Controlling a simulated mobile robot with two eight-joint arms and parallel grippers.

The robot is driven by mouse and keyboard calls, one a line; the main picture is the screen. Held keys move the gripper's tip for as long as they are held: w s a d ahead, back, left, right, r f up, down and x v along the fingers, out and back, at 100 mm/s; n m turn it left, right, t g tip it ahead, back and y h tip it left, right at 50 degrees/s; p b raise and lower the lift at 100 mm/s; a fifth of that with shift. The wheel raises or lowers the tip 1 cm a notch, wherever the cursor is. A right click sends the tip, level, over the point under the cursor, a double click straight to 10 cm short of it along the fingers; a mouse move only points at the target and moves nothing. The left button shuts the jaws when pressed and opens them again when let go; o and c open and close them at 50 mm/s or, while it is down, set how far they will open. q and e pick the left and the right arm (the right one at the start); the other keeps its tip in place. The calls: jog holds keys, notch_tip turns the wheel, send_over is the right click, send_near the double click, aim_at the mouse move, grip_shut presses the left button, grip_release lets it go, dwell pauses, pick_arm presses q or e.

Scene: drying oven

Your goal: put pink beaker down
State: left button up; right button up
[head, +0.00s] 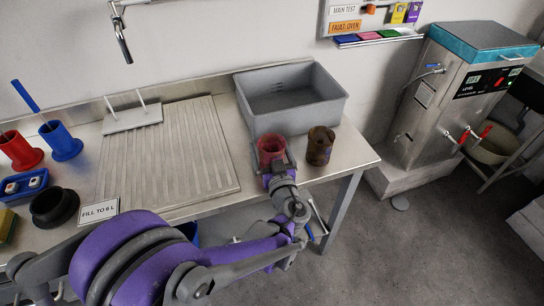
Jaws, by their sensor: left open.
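The pink beaker (271,148) stands upright at the front of the metal bench (352,160), in front of the grey basin. My left gripper (274,163) is at the beaker's near side, low down, with its jaws open. Whether the fingers touch the beaker cannot be told at this size. The beaker's base is partly hidden by the gripper. My right gripper is not in view.
A brown mottled beaker (320,146) stands just right of the pink one. The grey basin (292,97) is close behind. A ribbed drainboard (165,155) lies to the left. The bench's right edge is near, with some bare metal before it.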

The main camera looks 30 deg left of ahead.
pick_arm(q)
jog(key=c, duration=1.3)
jog(key=shift+o, duration=0.2)
jog(key=shift+r, duration=0.15)
jog(key=p+v, duration=0.1)
jog(key=v, duration=1.7)
jog(key=shift+s+d, duration=0.1)
jog(key=shift+d, duration=0.1)
